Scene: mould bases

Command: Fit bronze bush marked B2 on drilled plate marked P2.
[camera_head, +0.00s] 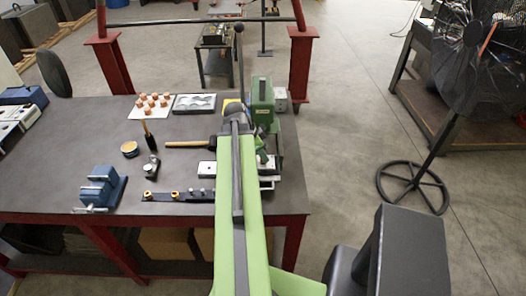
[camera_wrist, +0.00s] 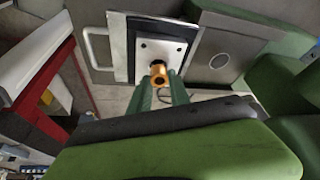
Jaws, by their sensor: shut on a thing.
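My gripper (camera_wrist: 160,90) is shut on a bronze bush (camera_wrist: 158,70), seen in the wrist view between its two green fingers. Behind the bush is a pale drilled plate (camera_wrist: 174,50) with small dark holes, set on a dark base. The bush covers the lower middle of the plate; I cannot tell whether they touch. No B2 or P2 marking is readable. In the head view my arm hides the bush and most of the gripper.
A grey plate with a round hole (camera_wrist: 222,62) lies right of the drilled plate. In the head view, a dark strip (camera_head: 168,196) holds other bushes, near a blue vise (camera_head: 100,187). A green machine (camera_head: 262,100) stands at the table's right edge. The table's left middle is clear.

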